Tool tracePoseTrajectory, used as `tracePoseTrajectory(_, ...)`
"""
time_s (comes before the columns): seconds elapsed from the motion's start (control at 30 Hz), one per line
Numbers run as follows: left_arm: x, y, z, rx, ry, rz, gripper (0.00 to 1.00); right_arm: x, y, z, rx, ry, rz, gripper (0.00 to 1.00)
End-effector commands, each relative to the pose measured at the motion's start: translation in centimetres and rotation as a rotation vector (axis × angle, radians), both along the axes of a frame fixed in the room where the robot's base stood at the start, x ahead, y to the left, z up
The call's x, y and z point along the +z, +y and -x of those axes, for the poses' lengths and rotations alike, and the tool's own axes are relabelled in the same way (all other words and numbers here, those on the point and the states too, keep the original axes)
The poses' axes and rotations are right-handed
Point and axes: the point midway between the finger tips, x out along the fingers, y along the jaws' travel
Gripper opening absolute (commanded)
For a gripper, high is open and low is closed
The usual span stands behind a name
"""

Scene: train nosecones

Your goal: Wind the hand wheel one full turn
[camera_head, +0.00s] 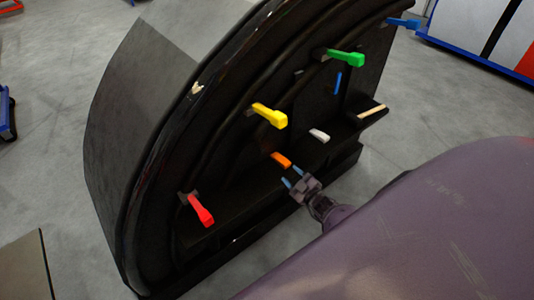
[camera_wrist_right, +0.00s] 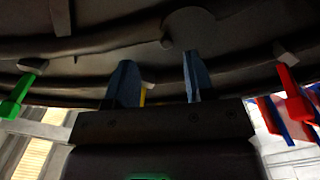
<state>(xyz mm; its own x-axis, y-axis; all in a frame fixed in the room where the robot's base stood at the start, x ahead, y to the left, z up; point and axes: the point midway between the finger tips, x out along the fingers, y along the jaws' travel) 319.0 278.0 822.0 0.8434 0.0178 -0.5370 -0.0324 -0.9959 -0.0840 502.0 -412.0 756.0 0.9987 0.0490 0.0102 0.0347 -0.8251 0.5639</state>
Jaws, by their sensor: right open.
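No hand wheel can be made out for certain in either view. A dark curved train nosecone (camera_head: 160,150) fills the middle of the head view. My right gripper (camera_head: 289,177) is by its lower inside part, just below an orange handle (camera_head: 281,160); I cannot tell if they touch. In the right wrist view my right gripper (camera_wrist_right: 158,82) has its two blue fingers apart, with nothing clearly held between them. A dark round disc (camera_wrist_right: 190,27) shows beyond the fingers on the nosecone surface. My left gripper is in neither view.
The nosecone carries red (camera_head: 201,211), yellow (camera_head: 270,115), green (camera_head: 345,58) and blue (camera_head: 404,23) levers. A white piece (camera_head: 319,135) sits right of the orange handle. Grey floor (camera_head: 440,110) is clear to the right.

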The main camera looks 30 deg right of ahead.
Motion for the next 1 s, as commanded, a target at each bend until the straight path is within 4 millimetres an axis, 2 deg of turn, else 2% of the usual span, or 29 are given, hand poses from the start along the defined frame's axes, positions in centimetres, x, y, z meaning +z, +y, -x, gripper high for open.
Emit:
tracePoseTrajectory(0.03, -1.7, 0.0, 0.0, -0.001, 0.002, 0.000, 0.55, -1.2, -0.3, 0.2, 0.034, 0.004, 0.055, 0.48)
tracePoseTrajectory(0.1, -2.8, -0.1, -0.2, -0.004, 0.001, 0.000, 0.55, -2.1, -0.5, 0.3, 0.089, 0.021, 0.150, 0.48)
tracePoseTrajectory(0.27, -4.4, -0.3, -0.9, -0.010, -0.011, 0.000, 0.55, -4.3, -0.5, 0.7, 0.228, 0.071, 0.515, 0.48)
tracePoseTrajectory(0.47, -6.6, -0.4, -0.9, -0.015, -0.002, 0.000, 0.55, -7.1, -0.8, 1.4, 0.403, 0.091, 1.138, 0.48)
tracePoseTrajectory(0.6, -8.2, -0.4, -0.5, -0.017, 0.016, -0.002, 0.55, -8.6, -1.3, 1.9, 0.521, 0.060, 1.612, 0.48)
tracePoseTrajectory(0.83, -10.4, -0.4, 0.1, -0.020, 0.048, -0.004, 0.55, -9.4, -2.4, 2.0, 0.684, -0.086, 2.432, 0.48)
tracePoseTrajectory(1.0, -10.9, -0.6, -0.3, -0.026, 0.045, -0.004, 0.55, -8.5, -2.7, 1.5, 0.750, -0.257, 3.025, 0.48)
